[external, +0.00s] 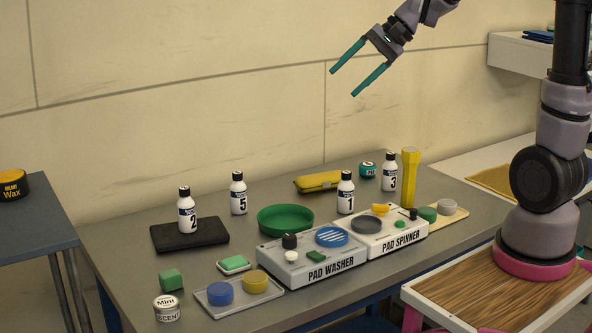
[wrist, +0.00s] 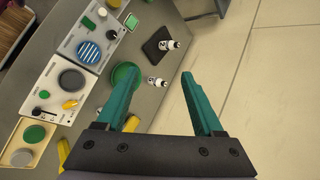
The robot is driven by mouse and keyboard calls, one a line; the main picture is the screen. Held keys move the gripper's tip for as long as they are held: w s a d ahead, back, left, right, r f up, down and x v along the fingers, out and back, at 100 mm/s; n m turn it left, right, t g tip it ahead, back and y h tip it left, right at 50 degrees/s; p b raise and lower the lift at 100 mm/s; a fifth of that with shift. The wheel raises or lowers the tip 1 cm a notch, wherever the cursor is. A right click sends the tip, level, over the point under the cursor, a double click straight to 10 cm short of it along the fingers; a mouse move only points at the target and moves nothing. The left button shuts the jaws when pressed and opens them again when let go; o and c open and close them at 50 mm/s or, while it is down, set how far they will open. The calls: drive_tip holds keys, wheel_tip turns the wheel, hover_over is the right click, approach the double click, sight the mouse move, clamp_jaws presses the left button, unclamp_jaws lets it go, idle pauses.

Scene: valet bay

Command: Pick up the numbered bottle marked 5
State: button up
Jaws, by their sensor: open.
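The bottle marked 5 (external: 238,196) is white with a black cap and a dark label. It stands upright on the grey table, behind the green dish and right of the black mat. In the wrist view it appears as a small white bottle (wrist: 156,82) beside the green dish, between my fingers; its number is too small to read there. My gripper (external: 343,84) is open and empty, high above the back of the table. Its two teal fingers (wrist: 159,73) are spread wide in the wrist view, well apart from the bottle.
Similar bottles marked 2 (external: 187,212), 1 (external: 345,194) and 3 (external: 389,173) stand nearby; 2 is on the black mat (external: 213,237). The green dish (external: 270,229), pad washer (external: 318,276), pad spinner (external: 401,247) and yellow flashlight (external: 409,180) crowd the table. The wall is behind.

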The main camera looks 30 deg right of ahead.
sight(234, 176)
drive_tip(key=w+a+f+m+y, duration=0.1)
drive_tip(key=w+a+f+m, duration=0.15)
drive_tip(key=w, duration=0.35)
drive_tip(key=w+a+f+m+y, duration=0.1)
drive_tip(key=w+a+f+m, duration=0.1)
drive_tip(key=w+f, duration=0.25)
drive_tip(key=w+f+m+t, duration=0.4)
drive_tip(key=w+f+m, duration=0.7)
drive_tip(key=w+f, duration=0.9)
drive_tip(key=shift+y, duration=0.3)
drive_tip(key=shift+w+a+f, duration=0.7)
drive_tip(key=shift+a+f, duration=0.3)
drive_tip(key=shift+a, duration=0.4)
drive_tip(key=shift+w+a+f, duration=0.65)
drive_tip(key=shift+a+f, duration=0.35)
drive_tip(key=shift+a, duration=0.35)
drive_tip(key=shift+w+a+f, duration=0.7)
drive_tip(key=shift+a+f, duration=0.3)
drive_tip(key=shift+a, duration=0.4)
clamp_jaws()
